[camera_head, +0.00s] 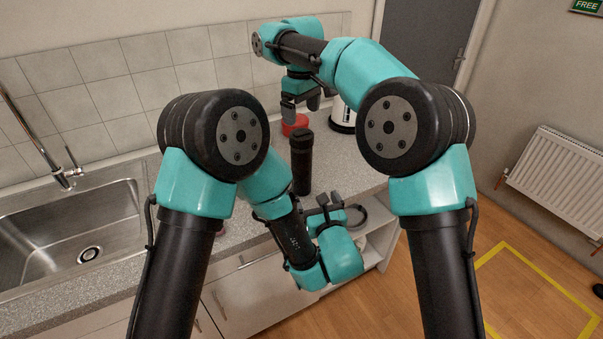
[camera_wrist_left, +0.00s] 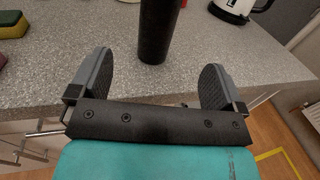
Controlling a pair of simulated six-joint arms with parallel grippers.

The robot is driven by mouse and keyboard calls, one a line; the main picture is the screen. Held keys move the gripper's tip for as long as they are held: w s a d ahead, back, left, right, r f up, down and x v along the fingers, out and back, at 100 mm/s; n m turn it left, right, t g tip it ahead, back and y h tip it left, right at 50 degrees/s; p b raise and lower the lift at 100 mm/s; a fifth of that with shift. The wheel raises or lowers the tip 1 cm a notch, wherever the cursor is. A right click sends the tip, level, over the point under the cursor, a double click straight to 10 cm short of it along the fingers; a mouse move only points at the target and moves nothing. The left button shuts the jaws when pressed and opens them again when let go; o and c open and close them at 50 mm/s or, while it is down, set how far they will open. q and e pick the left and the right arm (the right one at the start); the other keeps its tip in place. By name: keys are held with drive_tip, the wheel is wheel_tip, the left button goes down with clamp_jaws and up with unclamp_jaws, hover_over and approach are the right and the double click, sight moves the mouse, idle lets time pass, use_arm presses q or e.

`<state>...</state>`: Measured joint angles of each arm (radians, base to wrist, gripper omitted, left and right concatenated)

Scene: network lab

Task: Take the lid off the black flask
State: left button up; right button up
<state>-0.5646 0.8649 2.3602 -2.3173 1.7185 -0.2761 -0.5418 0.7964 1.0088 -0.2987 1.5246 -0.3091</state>
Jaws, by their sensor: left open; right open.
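The black flask (camera_head: 301,165) stands upright on the grey worktop in the head view, its dark lid (camera_head: 302,139) on top. In the left wrist view the lower part of the flask (camera_wrist_left: 159,32) shows beyond the fingertips; its top is out of that frame. My left gripper (camera_head: 328,203) is open and empty, low near the counter's front edge, apart from the flask. Its two fingers also show in the left wrist view (camera_wrist_left: 157,78), with the flask ahead of the gap. My right gripper (camera_head: 300,103) is open, above and behind the flask, pointing down near a red object.
A red round object (camera_head: 294,125) and a white kettle (camera_head: 342,116) stand behind the flask. A sink (camera_head: 70,235) with a tap lies at the left. Sponges (camera_wrist_left: 10,25) lie on the worktop in the left wrist view. The worktop (camera_wrist_left: 115,50) around the flask's base is clear.

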sight(301, 167)
use_arm(q)
drive_tip(key=x, duration=1.5)
drive_tip(key=shift+w+a, duration=0.2)
